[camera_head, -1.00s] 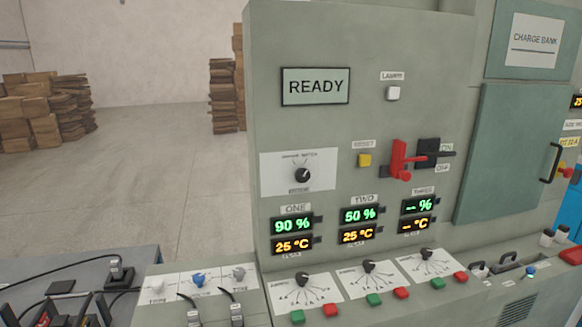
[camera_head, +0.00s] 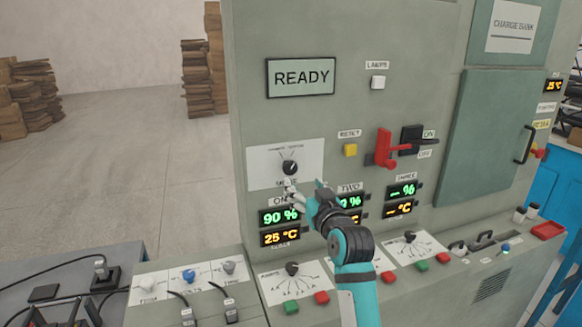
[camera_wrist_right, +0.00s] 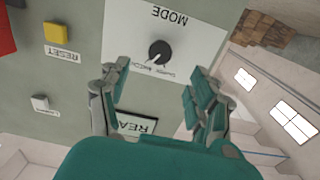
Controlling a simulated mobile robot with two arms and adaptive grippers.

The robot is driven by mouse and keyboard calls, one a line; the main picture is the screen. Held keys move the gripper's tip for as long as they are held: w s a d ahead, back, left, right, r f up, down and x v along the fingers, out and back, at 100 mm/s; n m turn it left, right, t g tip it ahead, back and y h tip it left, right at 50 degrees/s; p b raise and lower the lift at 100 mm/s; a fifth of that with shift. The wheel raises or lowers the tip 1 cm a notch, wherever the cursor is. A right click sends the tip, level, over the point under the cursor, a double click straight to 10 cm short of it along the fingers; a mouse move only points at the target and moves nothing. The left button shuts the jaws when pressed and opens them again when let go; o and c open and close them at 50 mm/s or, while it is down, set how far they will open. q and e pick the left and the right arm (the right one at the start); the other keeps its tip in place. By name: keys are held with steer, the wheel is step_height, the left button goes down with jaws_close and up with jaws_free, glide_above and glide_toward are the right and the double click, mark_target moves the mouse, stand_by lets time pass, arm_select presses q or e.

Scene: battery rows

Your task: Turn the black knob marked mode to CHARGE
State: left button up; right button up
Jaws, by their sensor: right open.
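The black mode knob (camera_head: 290,168) sits on a white plate (camera_head: 257,172) on the grey cabinet, below the READY display. In the right wrist view the knob (camera_wrist_right: 159,52) shows upside down with the word MODE beside it; its smaller position labels are too small to read surely. My right gripper (camera_head: 290,187) is just below the knob in the head view. In the right wrist view its two fingers (camera_wrist_right: 155,95) are spread, with the knob beyond the gap between them and apart from them. My left gripper is not in view.
A red switch handle (camera_head: 385,148) and a yellow reset button (camera_head: 350,150) are to the right of the knob. Displays (camera_head: 280,216) and a sloped desk with more knobs (camera_head: 292,269) and buttons lie below. Stacked boxes (camera_head: 196,75) stand behind on the left.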

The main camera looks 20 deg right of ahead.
mark_target(292, 170)
steer(key=w, duration=0.3)
steer(key=w+p, duration=0.1)
steer(key=w, duration=0.2)
steer(key=w+p, duration=0.1)
steer(key=w, duration=0.3)
steer(key=shift+w+a, duration=0.1)
steer(key=shift+a, duration=0.15)
steer(key=c, duration=1.2)
steer(key=n, duration=0.5)
steer(key=shift+d+n+p, duration=0.1)
steer(key=shift+n+p, duration=0.2)
steer(key=shift+p, duration=0.1)
steer(key=n+p, duration=0.1)
steer(key=n, duration=0.5)
steer(key=shift+p, duration=0.4)
steer(key=shift+n, duration=0.3)
